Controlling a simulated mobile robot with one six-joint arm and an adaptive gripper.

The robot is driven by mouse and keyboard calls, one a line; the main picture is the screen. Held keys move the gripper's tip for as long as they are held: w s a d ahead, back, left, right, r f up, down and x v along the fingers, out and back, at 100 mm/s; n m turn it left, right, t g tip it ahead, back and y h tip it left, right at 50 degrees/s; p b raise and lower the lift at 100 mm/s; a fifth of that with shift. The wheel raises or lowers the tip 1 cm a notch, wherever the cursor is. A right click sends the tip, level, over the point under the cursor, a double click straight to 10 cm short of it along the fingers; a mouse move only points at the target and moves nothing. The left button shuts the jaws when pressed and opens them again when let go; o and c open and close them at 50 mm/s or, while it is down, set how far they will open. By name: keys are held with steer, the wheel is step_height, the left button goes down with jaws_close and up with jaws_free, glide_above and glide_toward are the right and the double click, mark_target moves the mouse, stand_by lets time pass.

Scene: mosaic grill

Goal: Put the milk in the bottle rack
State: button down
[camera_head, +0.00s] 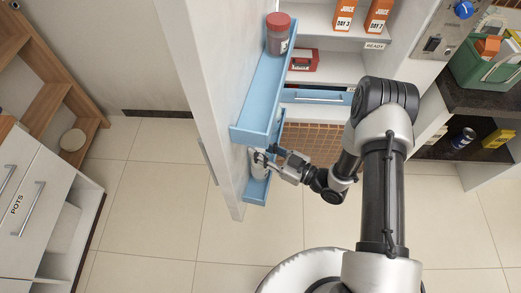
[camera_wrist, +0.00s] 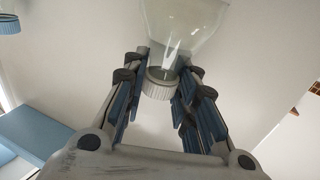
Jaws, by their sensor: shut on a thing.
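The milk looks like a pale, see-through bottle (camera_wrist: 185,22) with a ribbed whitish cap (camera_wrist: 162,84), in the wrist view. My gripper (camera_wrist: 166,72) is shut on it near the neck and cap, with one finger on each side. In the head view my gripper (camera_head: 270,156) is at the fridge door, just below the front end of the upper blue door shelf. A small pale part of the bottle (camera_head: 258,165) shows there; the rest is hidden. The lower blue door rack (camera_head: 256,192) is right below it. Whether the bottle touches the rack cannot be told.
The upper blue door shelf (camera_head: 262,95) holds a jar with a red lid (camera_head: 278,35) and overhangs my gripper. Juice cartons (camera_head: 345,14) and a red box (camera_head: 303,60) stand inside the fridge. The tiled floor (camera_head: 150,215) left of the door is clear.

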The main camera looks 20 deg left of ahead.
steer(key=c, duration=1.8)
jaws_free()
steer(key=shift+f, duration=0.2)
steer(key=o, duration=0.5)
steer(key=shift+r, duration=0.1)
